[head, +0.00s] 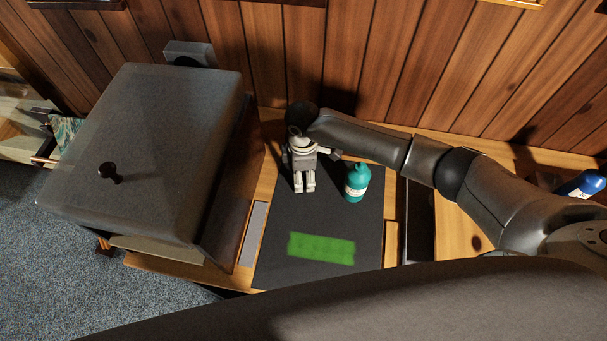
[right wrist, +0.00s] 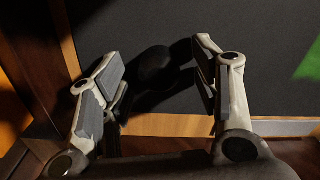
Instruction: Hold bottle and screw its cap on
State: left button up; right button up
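A teal bottle (head: 357,184) with a pale label stands upright on the dark mat (head: 270,268) in the head view. Its top looks rounded; I cannot tell whether a cap is on it, and no loose cap can be made out. My right gripper (head: 304,188) points down over the mat, left of the bottle and apart from it. In the right wrist view the fingers of the right gripper (right wrist: 157,65) are spread, with only mat and shadow between them. The bottle does not show there. My left gripper is not in view.
A bright green patch (head: 321,248) lies on the front of the mat. A large grey box-shaped thing (head: 165,140) with a dark knob stands at left. A blue bottle (head: 583,184) lies or leans at far right. A wood-panelled wall (head: 390,60) closes off the back.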

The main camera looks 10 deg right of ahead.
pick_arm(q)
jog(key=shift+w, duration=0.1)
pick_arm(e)
jog(key=c, duration=0.7)
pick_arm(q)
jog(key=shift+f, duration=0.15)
pick_arm(e)
jog(key=shift+r, duration=0.15)
jog(key=shift+r+b, duration=1.1)
jog(key=shift+r, duration=0.2)
pick_arm(q)
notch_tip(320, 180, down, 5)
jog(key=b, duration=0.2)
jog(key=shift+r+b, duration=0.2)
jog(key=shift+b, duration=0.2)
pick_arm(e)
jog(key=s+a+r, duration=0.2)
jog(key=s+r, duration=0.1)
jog(key=s+a+r, duration=0.3)
jog(key=s, duration=0.1)
jog(key=s+a+r, duration=0.3)
jog(key=s+r, duration=0.1)
jog(key=shift+a+r, duration=0.1)
jog(key=shift+a, duration=0.15)
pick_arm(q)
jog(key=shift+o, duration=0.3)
